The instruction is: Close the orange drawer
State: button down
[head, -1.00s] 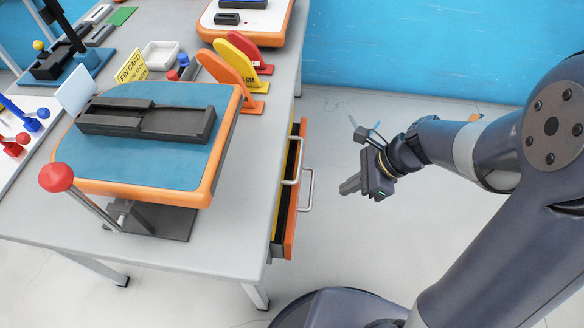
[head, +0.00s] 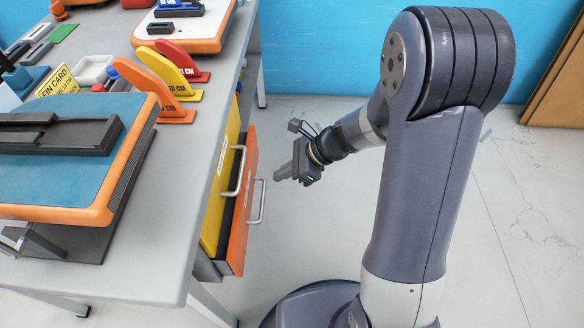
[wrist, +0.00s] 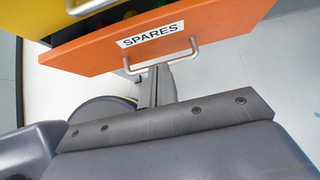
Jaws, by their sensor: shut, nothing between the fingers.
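The orange drawer (head: 243,205) stands pulled out from the right side of the workbench, below a yellow drawer (head: 222,190). Its metal handle (head: 257,202) sticks out from its front. In the wrist view the orange front (wrist: 100,52) carries a "SPARES" label and the metal handle (wrist: 160,57). My gripper (head: 282,173) is in the air to the right of the drawer front, pointing toward it, shut and empty. In the wrist view my gripper's fingers (wrist: 157,85) reach toward the handle; whether they touch it I cannot tell.
The workbench (head: 190,160) holds a blue board with an orange edge (head: 90,160) and orange, yellow and red fins (head: 150,90). The floor right of the drawer is open. A brown panel (head: 560,85) leans at the far right.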

aim_at(247, 184)
jog(key=shift+w+a+f+b, duration=0.15)
jog(key=shift+a+f, duration=0.25)
jog(key=shift+a, duration=0.65)
jog(key=shift+a+f+b, duration=0.2)
jog(key=shift+a+f, duration=0.2)
jog(key=shift+a, duration=0.7)
jog(key=shift+w+a+f+b, duration=0.15)
jog(key=shift+a+f, duration=0.25)
jog(key=shift+a, duration=0.65)
jog(key=a, duration=0.4)
jog(key=shift+w+a, duration=0.1)
jog(key=shift+a, duration=0.05)
jog(key=shift+a+r, duration=0.1)
